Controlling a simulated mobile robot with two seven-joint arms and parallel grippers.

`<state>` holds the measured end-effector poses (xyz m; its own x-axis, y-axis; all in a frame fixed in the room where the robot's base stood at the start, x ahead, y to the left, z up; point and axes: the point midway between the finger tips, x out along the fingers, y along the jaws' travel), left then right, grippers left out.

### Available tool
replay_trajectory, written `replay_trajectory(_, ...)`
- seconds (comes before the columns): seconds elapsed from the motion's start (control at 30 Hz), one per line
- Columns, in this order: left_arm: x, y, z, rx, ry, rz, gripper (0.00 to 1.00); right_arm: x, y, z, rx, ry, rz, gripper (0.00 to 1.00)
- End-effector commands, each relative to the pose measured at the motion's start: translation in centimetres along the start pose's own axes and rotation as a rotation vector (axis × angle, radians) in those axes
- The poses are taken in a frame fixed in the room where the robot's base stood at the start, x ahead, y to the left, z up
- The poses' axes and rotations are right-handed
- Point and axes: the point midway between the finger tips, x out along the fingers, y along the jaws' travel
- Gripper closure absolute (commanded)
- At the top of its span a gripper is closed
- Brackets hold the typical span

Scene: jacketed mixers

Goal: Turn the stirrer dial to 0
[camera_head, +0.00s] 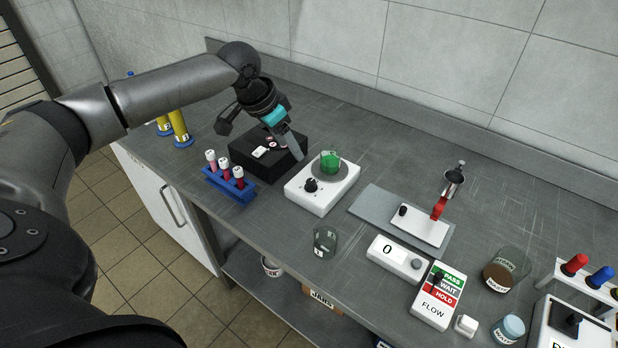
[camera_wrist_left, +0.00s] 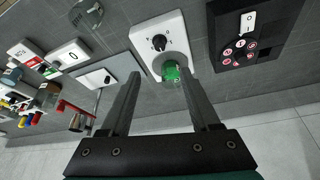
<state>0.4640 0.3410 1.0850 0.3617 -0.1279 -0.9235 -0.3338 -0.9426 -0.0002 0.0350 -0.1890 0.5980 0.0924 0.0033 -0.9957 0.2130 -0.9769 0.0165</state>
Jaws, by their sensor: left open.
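The white stirrer (camera_head: 325,197) stands mid-bench with a black dial (camera_head: 311,185) on its front part. Its dial also shows in the wrist view (camera_wrist_left: 158,43), with a pointer whose setting is too small to read. A beaker of green liquid (camera_head: 330,162) sits on the stirrer's round plate, behind the dial; it appears between the fingers in the wrist view (camera_wrist_left: 171,73). My left gripper (camera_head: 297,156) is open and empty, above and just left of the stirrer, apart from the dial. My right gripper is not in view.
A blue rack (camera_head: 229,187) of red-filled tubes is nearer the front edge. An empty glass beaker (camera_head: 325,242) stands in front.

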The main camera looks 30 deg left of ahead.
Motion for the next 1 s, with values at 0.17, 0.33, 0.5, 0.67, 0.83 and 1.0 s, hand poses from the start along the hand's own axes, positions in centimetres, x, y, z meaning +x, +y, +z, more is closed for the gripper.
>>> replay_trajectory(0.17,1.9,0.1,0.0,-0.003,-0.001,0.004,0.38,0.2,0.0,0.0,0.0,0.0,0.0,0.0)
replay_trajectory(0.33,5.4,0.1,0.1,-0.002,-0.003,0.004,0.38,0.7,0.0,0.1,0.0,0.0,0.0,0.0)
replay_trajectory(0.5,8.9,0.1,0.1,-0.002,-0.002,0.003,0.38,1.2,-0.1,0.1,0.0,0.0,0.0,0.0)
replay_trajectory(0.67,11.8,0.1,0.1,-0.002,-0.001,0.002,0.38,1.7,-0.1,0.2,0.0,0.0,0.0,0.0)
replay_trajectory(0.83,13.9,0.1,0.1,-0.002,-0.001,0.001,0.38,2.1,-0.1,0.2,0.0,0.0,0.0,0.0)
replay_trajectory(1.0,14.9,0.0,0.1,-0.001,-0.001,0.0,0.38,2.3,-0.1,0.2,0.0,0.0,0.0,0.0)
